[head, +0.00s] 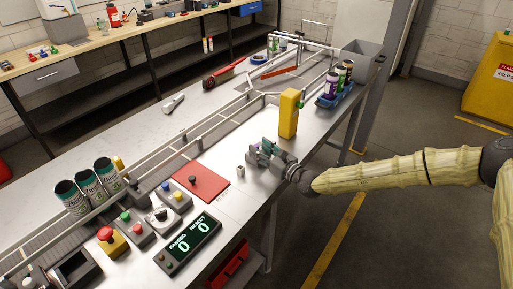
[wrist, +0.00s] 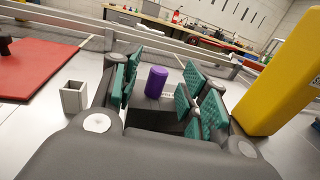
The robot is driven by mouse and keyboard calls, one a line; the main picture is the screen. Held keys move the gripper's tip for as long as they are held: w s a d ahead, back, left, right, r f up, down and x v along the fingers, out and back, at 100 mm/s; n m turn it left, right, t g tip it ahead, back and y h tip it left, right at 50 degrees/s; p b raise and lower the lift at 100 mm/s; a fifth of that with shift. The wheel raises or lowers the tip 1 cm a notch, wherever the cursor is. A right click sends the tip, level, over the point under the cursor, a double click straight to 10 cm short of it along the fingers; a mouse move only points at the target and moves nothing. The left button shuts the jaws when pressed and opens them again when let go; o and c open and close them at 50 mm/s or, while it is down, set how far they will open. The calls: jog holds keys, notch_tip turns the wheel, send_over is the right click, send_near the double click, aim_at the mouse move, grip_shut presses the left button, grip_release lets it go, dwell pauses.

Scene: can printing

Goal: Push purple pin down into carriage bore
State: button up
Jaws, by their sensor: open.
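The purple pin (wrist: 156,82) stands upright in the wrist view, in the gap between the teal finger pads. My gripper (wrist: 160,88) is open, with pads to the left and right of the pin and space on both sides. I cannot tell whether the pin's lower end sits in a bore; the carriage and its bore are not clearly visible. In the head view my gripper (head: 264,151) is low over the steel table, and the pin is hard to make out there.
A yellow post (head: 289,113) stands close beside my gripper. A small hollow grey block (wrist: 74,98) sits to its left, near a red mat (head: 201,181). A conveyor rail (head: 213,122) runs behind. Several cans (head: 88,183) and a control box (head: 188,245) are at the lower left.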

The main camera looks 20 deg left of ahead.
jog(key=shift+x, duration=1.3)
jog(key=c, duration=1)
jog(key=shift+o, duration=0.2)
jog(key=shift+r, duration=0.1)
